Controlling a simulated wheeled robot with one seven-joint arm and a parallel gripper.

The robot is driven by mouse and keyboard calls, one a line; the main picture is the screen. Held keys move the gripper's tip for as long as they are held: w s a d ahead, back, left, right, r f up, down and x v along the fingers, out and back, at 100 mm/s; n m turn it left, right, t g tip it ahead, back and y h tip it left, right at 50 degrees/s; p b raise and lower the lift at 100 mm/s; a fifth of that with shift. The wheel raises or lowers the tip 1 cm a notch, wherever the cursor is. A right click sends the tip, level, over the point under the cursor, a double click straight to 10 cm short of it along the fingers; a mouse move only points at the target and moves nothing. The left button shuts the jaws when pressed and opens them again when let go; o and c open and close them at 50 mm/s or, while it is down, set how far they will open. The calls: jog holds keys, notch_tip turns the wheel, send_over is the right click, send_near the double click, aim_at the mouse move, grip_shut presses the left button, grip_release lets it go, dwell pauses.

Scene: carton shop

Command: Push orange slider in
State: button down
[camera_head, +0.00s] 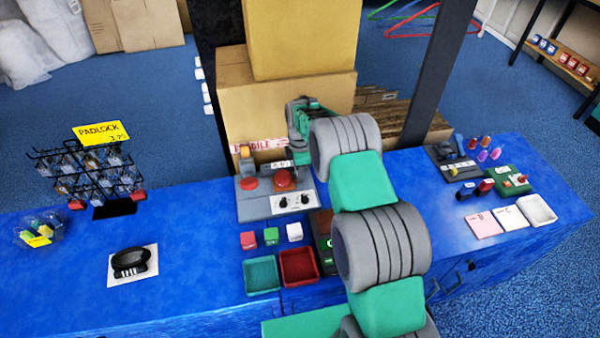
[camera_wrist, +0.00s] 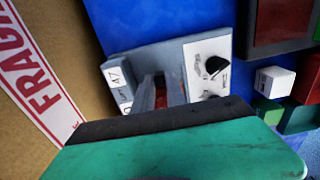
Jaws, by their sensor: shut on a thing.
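A grey control panel (camera_head: 262,208) sits on the blue counter against the cartons. A small orange part (camera_head: 244,152), which looks like the orange slider, stands at its back left. The panel has a red round button (camera_head: 250,183), a red knob (camera_head: 285,179) and a white plate with dark dials (camera_head: 294,200). My gripper (camera_wrist: 165,92) is down over the panel, shut on a red part that appears to be the red knob. The orange part is not visible in the wrist view. A numbered label (camera_wrist: 117,82) shows beside the fingers.
Large cartons (camera_head: 240,100) stand close behind the panel. Red, green and white cubes (camera_head: 271,236) and two small trays (camera_head: 262,275) lie in front. A padlock rack (camera_head: 95,175) stands to the left. The counter between rack and panel is mostly clear.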

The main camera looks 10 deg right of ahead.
dwell(0.8)
jog(key=a+b, duration=0.4)
jog(key=a, duration=0.7)
jog(key=shift+a, duration=0.2)
jog(key=c, duration=1.6)
grip_release()
jog(key=shift+a, duration=0.25)
jog(key=shift+o, duration=1.2)
jog(key=shift+d, duration=0.25)
notch_tip(320, 180, up, 8)
jog(key=b, duration=0.1)
